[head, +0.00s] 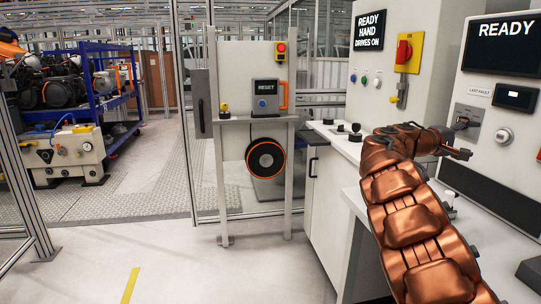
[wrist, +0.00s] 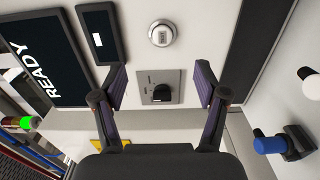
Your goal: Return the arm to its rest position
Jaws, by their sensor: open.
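My arm, copper-coloured and segmented, reaches up from the lower right of the head view. My gripper (head: 462,153) is at its end, in front of the right-hand control panel. In the wrist view my gripper (wrist: 162,90) is open, its two dark fingers wide apart with nothing between them. Beyond the gap is a grey plate with a black rotary switch (wrist: 162,92) on the panel. The same switch shows in the head view (head: 466,121), above my gripper. I cannot tell the exact distance between fingers and switch.
Right panel screen (head: 505,40) reads "READY". Another screen (head: 370,29) reads "READY HAND DRIVES ON". A white counter (head: 338,140) with black knobs stands left of my arm. Floor (head: 190,270) at front left is clear.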

